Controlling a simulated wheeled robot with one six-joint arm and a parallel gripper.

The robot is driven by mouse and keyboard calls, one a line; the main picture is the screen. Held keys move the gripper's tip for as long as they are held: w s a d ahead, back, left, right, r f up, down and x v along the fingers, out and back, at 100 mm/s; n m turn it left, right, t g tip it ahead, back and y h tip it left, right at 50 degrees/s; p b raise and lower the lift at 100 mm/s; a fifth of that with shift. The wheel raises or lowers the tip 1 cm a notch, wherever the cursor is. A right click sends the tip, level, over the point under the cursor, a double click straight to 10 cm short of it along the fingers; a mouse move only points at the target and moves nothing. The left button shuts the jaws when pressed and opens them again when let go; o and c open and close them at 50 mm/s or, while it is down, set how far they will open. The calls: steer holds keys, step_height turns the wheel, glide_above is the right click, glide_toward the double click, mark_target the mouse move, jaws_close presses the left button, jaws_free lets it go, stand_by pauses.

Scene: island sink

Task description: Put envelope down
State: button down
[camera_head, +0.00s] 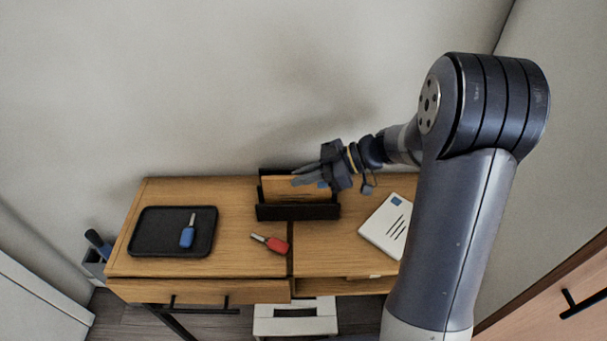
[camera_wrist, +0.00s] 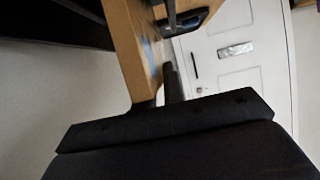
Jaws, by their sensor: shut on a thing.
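A brown envelope (camera_head: 283,190) with a blue patch stands in a black letter holder (camera_head: 297,212) at the back middle of the desk. My gripper (camera_head: 306,177) reaches in from the right at the holder and is shut on the envelope, partly covering it. In the wrist view the brown envelope (camera_wrist: 128,45) shows edge-on, with a blue patch beside a dark finger. I cannot tell whether its lower edge touches the holder's floor. A white envelope (camera_head: 386,226) with a blue stamp and dark lines lies flat on the desk at the right.
The wooden desk (camera_head: 233,215) carries a black tray (camera_head: 150,238) holding a blue-handled tool (camera_head: 187,236). A red-handled tool (camera_head: 275,244) lies in front of the holder. The wall is close behind. Bare desk lies between holder and white envelope.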

steer(key=shift+f+b, duration=0.2)
steer(key=shift+b, duration=0.15)
steer(key=c, duration=1.5)
jaws_free()
steer(key=shift+r, duration=0.1)
steer(key=shift+r+p, duration=0.2)
steer(key=shift+p, duration=0.25)
steer(key=b+v, duration=0.1)
steer(key=v, duration=1.1)
steer(key=shift+b, duration=0.4)
steer(key=shift+f, duration=0.1)
